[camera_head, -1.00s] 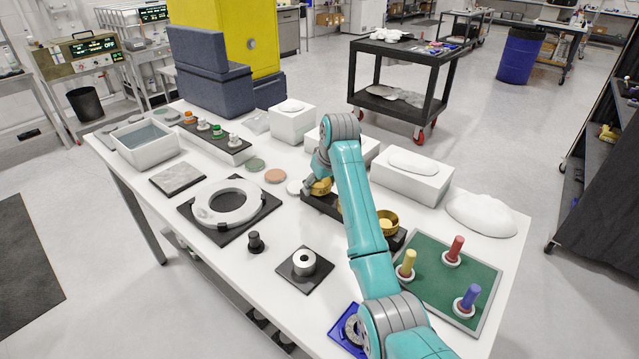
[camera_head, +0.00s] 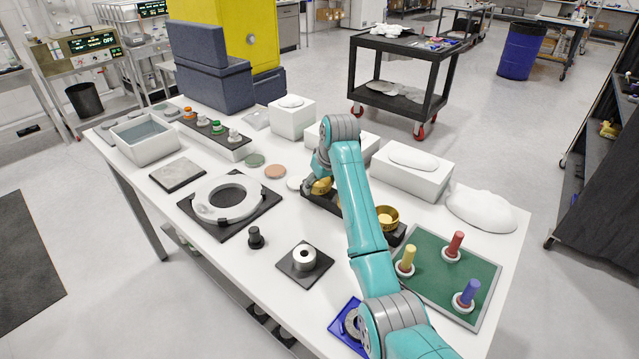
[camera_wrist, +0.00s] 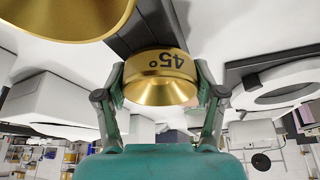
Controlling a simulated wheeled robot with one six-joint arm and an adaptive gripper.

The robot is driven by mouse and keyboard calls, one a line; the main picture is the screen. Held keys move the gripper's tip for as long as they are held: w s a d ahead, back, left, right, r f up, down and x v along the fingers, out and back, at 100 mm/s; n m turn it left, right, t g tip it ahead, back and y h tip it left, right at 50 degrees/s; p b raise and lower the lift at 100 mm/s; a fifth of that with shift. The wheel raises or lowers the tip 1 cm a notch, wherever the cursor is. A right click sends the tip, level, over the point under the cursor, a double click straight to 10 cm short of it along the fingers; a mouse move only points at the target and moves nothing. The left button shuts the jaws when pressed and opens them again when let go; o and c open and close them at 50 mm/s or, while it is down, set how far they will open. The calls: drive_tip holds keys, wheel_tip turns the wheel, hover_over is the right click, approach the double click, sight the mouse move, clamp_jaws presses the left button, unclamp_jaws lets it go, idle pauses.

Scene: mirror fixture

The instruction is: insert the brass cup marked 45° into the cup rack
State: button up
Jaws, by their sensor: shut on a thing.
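The brass cup marked 45° (camera_wrist: 160,90) shows in the wrist view with its dark "45°" lettering upside down in the picture. My gripper (camera_wrist: 160,78) is shut on it, one finger on each side. In the head view the cup (camera_head: 321,187) is at the left end of the dark cup rack (camera_head: 318,202). I cannot tell whether it is seated in the rack or just above it. Another brass cup (camera_head: 388,217) sits toward the rack's right end; a large brass cup (camera_wrist: 65,15) also fills the wrist view's top left. My arm hides the rack's middle.
White blocks (camera_head: 410,175) stand behind the rack. A green peg board (camera_head: 445,275) with red, yellow and blue pegs lies to its right. A round pale disc (camera_head: 295,184) lies left of the rack, and a white ring fixture (camera_head: 228,200) farther left.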

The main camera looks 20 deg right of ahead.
drive_tip(key=o, duration=1.2)
drive_tip(key=shift+o, duration=0.2)
drive_tip(key=shift+r, duration=0.1)
drive_tip(key=v, duration=0.7)
drive_tip(key=shift+s+r, duration=0.1)
drive_tip(key=shift+r, duration=0.05)
